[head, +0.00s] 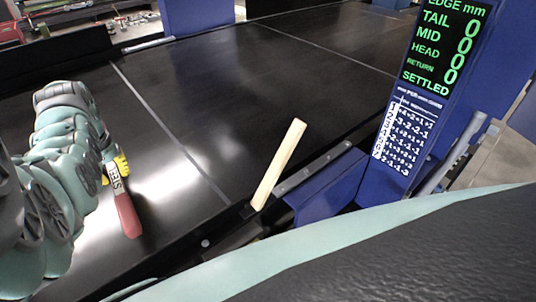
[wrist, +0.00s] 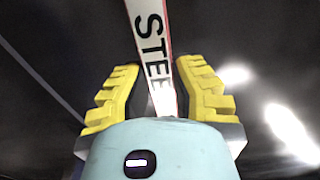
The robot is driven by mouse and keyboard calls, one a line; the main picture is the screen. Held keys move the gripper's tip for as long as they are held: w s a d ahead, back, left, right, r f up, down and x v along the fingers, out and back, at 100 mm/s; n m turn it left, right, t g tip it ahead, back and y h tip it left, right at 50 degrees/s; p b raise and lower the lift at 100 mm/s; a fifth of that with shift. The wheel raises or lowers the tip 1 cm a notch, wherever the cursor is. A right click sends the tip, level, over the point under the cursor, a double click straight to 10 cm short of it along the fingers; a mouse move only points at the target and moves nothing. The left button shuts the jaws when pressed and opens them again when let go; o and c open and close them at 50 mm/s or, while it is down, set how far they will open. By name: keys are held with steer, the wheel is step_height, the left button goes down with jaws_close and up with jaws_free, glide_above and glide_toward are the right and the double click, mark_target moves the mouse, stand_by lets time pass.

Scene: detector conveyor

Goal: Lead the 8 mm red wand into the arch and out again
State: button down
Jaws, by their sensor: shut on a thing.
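The wand (head: 127,212) shows a red end and a pale label reading "STEEL" in the head view. In the wrist view, the labelled wand (wrist: 152,40) runs up from between the yellow fingers and out of the top edge. My gripper (head: 116,166) is shut on the wand, at the left above the dark belt. The gripper also fills the lower middle of the wrist view (wrist: 158,90). Two blue uprights, one at the back (head: 198,16) and one at the right (head: 378,165), may be the arch's legs. No top beam shows.
The black conveyor belt (head: 235,75) is mostly clear, with pale lines across it. A pale wooden stick (head: 280,162) stands tilted at its near edge. A display (head: 446,45) with green zeros and a printed card (head: 408,135) are on the right upright. Tools lie far back left.

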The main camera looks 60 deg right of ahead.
mark_target(111, 174)
steer(key=shift+w+r+b, duration=0.1)
steer(key=shift+r+b, duration=0.25)
steer(key=shift+b, duration=0.05)
steer(key=r, duration=0.5)
steer(key=shift+w+a, duration=0.1)
steer(key=shift+a, duration=0.1)
steer(key=w+a+r, duration=0.3)
steer(key=w+a, duration=0.1)
steer(key=a, duration=0.1)
steer(key=shift+a+r+n, duration=0.15)
steer(key=shift+r+n, duration=0.15)
steer(key=shift+r, duration=0.05)
